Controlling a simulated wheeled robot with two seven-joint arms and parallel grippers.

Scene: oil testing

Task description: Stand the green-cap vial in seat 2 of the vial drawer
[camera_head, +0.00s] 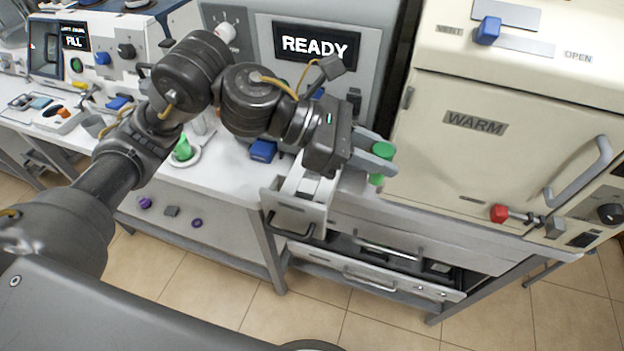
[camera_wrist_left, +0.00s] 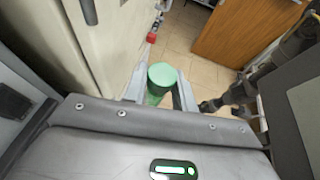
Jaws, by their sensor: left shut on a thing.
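My left gripper (camera_head: 380,163) is shut on the green-cap vial (camera_head: 383,150), with one finger on each side of it. The vial's green cap also shows from above in the left wrist view (camera_wrist_left: 161,76). The gripper holds it in the air in front of the cream warm cabinet, to the right of a small pulled-out drawer (camera_head: 291,217). This looks like the vial drawer; its seats are mostly hidden under my left gripper and wrist, so I cannot make out seat 2. Dark arm links (camera_wrist_left: 238,92) at the right of the wrist view may be my right arm; its jaws are unclear.
The cream cabinet marked WARM (camera_head: 475,123) has a protruding door handle (camera_head: 580,172). A lower, wide drawer (camera_head: 370,280) stands partly open. A green cone-shaped item (camera_head: 183,147) and a blue block (camera_head: 262,150) are on the bench at left. The floor in front is clear.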

